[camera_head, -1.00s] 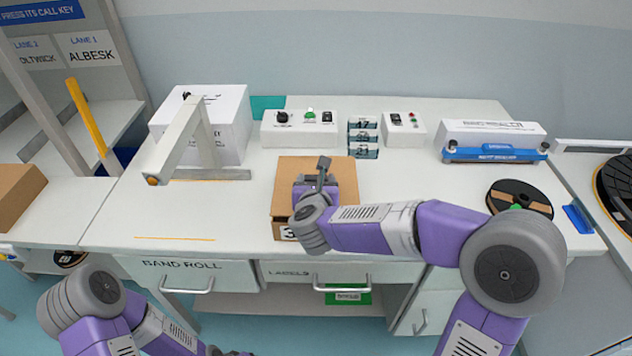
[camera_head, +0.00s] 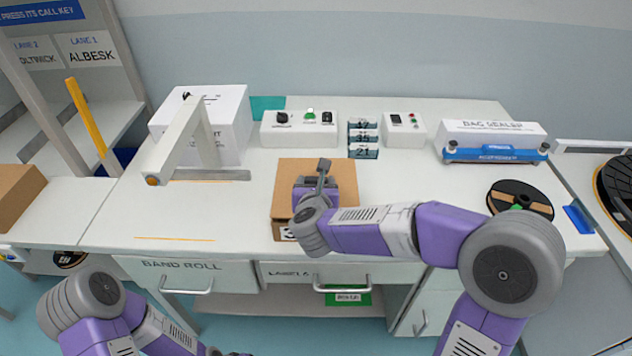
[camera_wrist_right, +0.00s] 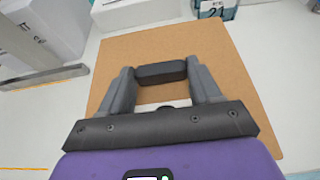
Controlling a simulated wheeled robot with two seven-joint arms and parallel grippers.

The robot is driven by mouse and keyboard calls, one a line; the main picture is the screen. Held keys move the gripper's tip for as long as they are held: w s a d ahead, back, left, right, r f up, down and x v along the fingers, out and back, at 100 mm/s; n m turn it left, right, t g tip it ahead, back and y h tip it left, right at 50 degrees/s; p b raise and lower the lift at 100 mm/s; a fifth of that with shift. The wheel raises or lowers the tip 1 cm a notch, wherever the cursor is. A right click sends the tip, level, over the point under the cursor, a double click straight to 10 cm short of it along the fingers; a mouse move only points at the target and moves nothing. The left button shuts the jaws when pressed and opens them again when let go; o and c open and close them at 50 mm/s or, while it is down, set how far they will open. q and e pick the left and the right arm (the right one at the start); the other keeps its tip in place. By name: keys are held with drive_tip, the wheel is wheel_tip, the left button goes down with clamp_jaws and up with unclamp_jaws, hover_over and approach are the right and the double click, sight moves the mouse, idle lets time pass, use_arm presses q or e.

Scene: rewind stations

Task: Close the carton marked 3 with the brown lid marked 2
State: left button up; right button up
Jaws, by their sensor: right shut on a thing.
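The carton marked 3 (camera_head: 285,233) stands on the bench with its numbered front partly hidden by my right arm. The brown lid (camera_head: 343,172) lies over the carton's top, roughly lined up with its edges; I cannot tell if it is fully seated. Its 2 mark is not visible. In the right wrist view the lid (camera_wrist_right: 215,50) fills the middle. My right gripper (camera_wrist_right: 162,74) is above the lid, shut on its dark handle (camera_wrist_right: 160,72). My left arm is low at the left, and its gripper (camera_head: 232,353) is mostly cut off by the bottom edge.
A white box (camera_head: 235,125) and a grey angled frame (camera_head: 175,145) stand left of the carton. Control boxes (camera_head: 298,130) and stacked labelled blocks (camera_head: 363,152) are behind. A bag sealer (camera_head: 492,140) and dark reel (camera_head: 520,198) are at the right.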

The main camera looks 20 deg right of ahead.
drive_tip(key=shift+f, duration=0.9)
drive_tip(key=o, duration=1.1)
drive_tip(key=p+v, duration=0.1)
drive_tip(key=v, duration=0.5)
drive_tip(key=shift+s+a+r, duration=0.15)
drive_tip(key=shift+s+r, duration=0.05)
drive_tip(key=shift+s, duration=0.05)
drive_tip(key=shift+s+a+p, duration=0.1)
drive_tip(key=shift+s+p, duration=0.2)
drive_tip(key=shift+s, duration=0.15)
